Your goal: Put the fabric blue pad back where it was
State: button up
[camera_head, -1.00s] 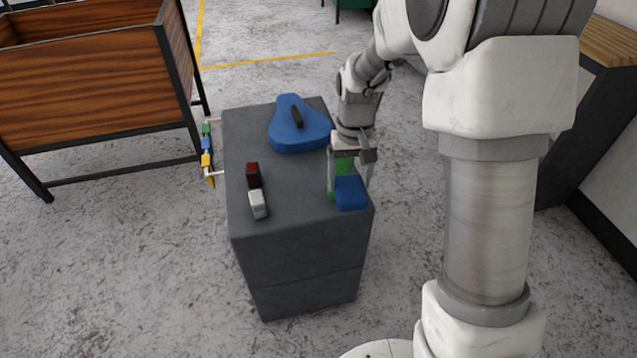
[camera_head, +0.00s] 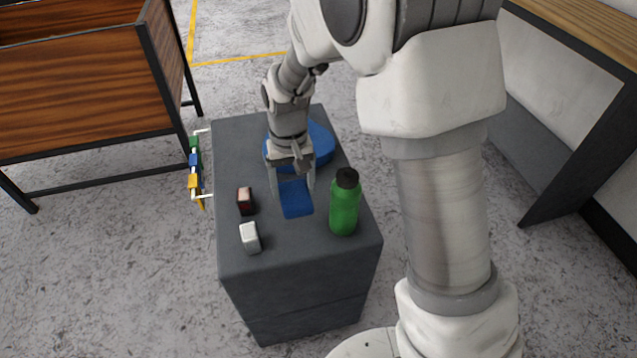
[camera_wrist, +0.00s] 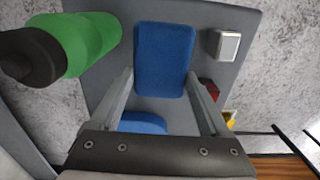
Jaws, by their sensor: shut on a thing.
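The blue fabric pad (camera_head: 295,198) is a small rounded block over the grey cabinet top, between the small blocks and the green bottle. My gripper (camera_head: 292,190) points down from the far side and is shut on the pad, one finger on each side. In the wrist view the pad (camera_wrist: 165,58) extends beyond the fingertips (camera_wrist: 161,78). I cannot tell whether its underside touches the cabinet.
The grey cabinet (camera_head: 290,250) holds a green bottle (camera_head: 344,205), a blue saddle-shaped piece (camera_head: 322,143) partly behind my gripper, a dark red block (camera_head: 244,200) and a silver-white block (camera_head: 249,238). Coloured items (camera_head: 194,165) hang at its left side. A wooden cargo box (camera_head: 80,90) stands left.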

jog(key=shift+w+f, duration=0.1)
jog(key=shift+w, duration=0.45)
jog(key=b, duration=0.4)
send_over(318, 190)
notch_tip(318, 190, down, 7)
jog(key=shift+s+r, duration=0.1)
jog(key=shift+f+b, duration=0.6)
jog(key=shift+f, duration=1.35)
jog(key=shift+f, duration=0.1)
